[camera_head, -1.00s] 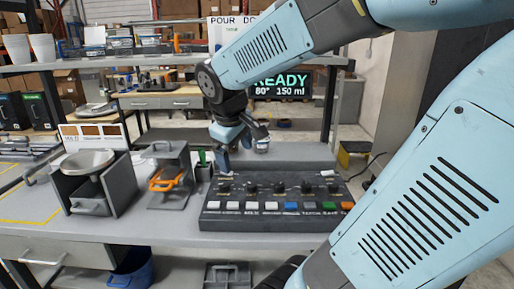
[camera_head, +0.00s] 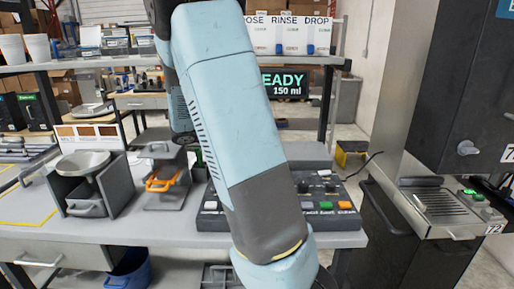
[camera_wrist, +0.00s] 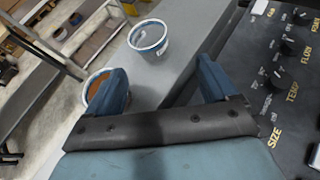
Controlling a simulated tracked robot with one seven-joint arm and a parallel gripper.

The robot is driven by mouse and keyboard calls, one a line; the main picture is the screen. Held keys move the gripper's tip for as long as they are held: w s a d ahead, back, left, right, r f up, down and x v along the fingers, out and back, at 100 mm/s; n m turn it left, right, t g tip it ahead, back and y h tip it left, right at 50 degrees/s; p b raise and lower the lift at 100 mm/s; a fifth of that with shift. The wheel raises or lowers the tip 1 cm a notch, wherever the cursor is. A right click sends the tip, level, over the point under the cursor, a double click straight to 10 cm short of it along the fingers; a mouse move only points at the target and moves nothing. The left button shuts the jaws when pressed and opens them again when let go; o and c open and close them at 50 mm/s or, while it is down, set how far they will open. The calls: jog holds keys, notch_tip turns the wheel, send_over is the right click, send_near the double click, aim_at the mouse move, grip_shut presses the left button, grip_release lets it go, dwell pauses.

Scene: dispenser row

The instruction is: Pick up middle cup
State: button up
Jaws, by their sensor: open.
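Two white cups with blue bands show in the wrist view. One cup (camera_wrist: 149,37) stands on a grey surface near the top centre, beyond the gap between my fingers. The other cup (camera_wrist: 97,84), brownish inside, is at the left, partly hidden by my left finger. I cannot tell which is the middle one of the row. My gripper (camera_wrist: 163,82) is open, its two blue fingers spread with nothing between them.
A dark control panel (camera_head: 338,206) with knobs and coloured buttons sits on the bench, close to my right finger in the wrist view. A grey holder with an orange handle (camera_head: 163,180) and a scale (camera_head: 84,163) stand left. A dark machine (camera_head: 440,110) stands right.

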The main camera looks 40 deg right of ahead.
jog(key=shift+n+t+h, duration=0.3)
jog(key=shift+n+h, duration=0.1)
jog(key=shift+n, duration=0.4)
jog(key=x, duration=0.5)
jog(key=w+x, duration=0.1)
jog(key=x, duration=0.8)
jog(key=shift+w+d+f, duration=0.1)
jog(key=shift+w+f, duration=0.15)
jog(key=shift+w, duration=0.2)
jog(key=c, duration=0.7)
jog(key=shift+r, duration=0.1)
